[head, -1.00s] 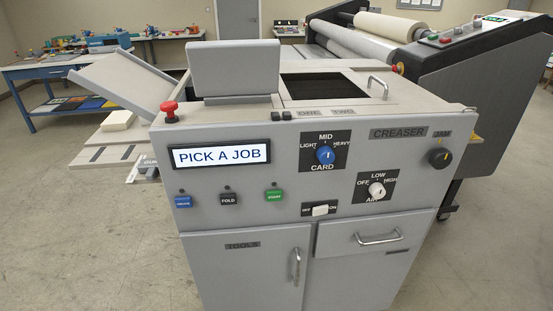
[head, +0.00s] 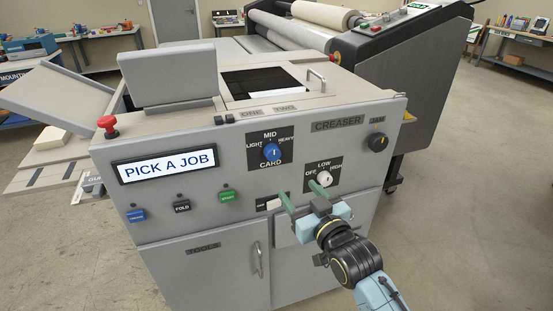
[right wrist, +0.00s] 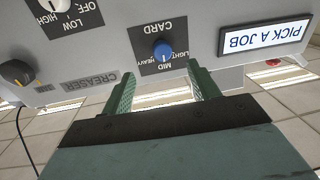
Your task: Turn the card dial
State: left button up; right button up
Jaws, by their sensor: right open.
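The card dial is a blue knob (head: 271,153) on a black plate marked LIGHT, MID, HEAVY and CARD, on the front panel of the grey creaser (head: 230,255). Its white pointer mark looks close to MID in the head view. My right gripper (head: 303,192) is open and empty, in front of the panel, below and right of the blue knob. In the right wrist view the panel appears upside down. There the blue knob (right wrist: 162,50) lies ahead of the two green fingers (right wrist: 161,84), between their lines and apart from them. My left gripper is not in view.
The white air knob (head: 323,179) is just beyond my right fingers. A white switch (head: 275,203), a black jam knob (head: 378,142), a green start button (head: 227,197) and a red stop button (head: 107,124) are also on the creaser. The floor at right is clear.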

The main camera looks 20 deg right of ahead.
aim_at(275, 157)
jog(key=w, duration=0.4)
jog(key=w+a+r, duration=0.1)
jog(key=w, duration=0.8)
jog(key=shift+w+a+r, duration=0.1)
jog(key=shift+a+r, duration=0.1)
jog(key=shift+a, duration=0.2)
jog(key=c, duration=1)
